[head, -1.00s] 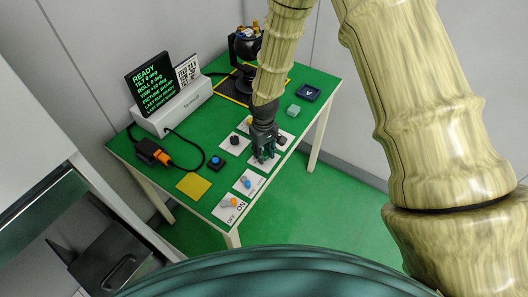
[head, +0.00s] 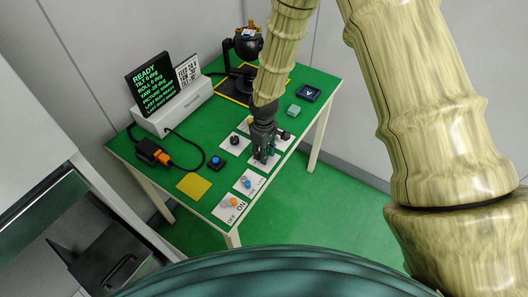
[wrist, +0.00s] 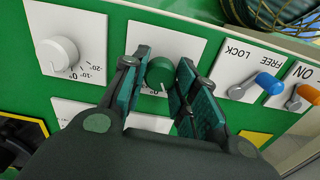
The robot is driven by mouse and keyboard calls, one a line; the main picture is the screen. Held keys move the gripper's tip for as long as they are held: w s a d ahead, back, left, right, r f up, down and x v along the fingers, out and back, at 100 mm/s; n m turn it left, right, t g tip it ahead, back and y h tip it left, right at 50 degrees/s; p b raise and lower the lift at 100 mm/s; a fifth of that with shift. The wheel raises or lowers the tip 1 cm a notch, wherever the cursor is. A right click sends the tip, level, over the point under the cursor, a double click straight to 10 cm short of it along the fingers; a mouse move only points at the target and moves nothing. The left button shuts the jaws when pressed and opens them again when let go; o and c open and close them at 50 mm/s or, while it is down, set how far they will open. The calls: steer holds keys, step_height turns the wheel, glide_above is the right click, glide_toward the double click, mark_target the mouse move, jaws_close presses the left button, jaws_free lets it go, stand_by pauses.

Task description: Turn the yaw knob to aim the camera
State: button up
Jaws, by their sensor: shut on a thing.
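My gripper (head: 264,154) points down over a white panel on the green table. In the wrist view its fingers (wrist: 160,88) stand on both sides of a round green knob (wrist: 160,72), shut on it. The knob has a white pointer line; the fingers hide most of its scale and any name on its plate. The black gimbal camera (head: 247,46) stands at the back of the table. The black screen (head: 162,82) shows READY above green lines for tilt, roll and yaw; the yaw figure looks like about -20 deg.
A white knob (wrist: 57,56) with a degree scale is on the plate beside mine. A blue FREE/LOCK lever (wrist: 267,83) and an orange lever (wrist: 309,94) lie on the other side. A blue button (head: 216,161), yellow square (head: 193,186) and pale green block (head: 293,110) are on the table.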

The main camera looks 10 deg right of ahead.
steer(key=o, duration=1)
step_height(320, 180, up, 12)
steer(key=shift+r, duration=0.1)
steer(key=shift+d, duration=0.1)
stand_by(0.5)
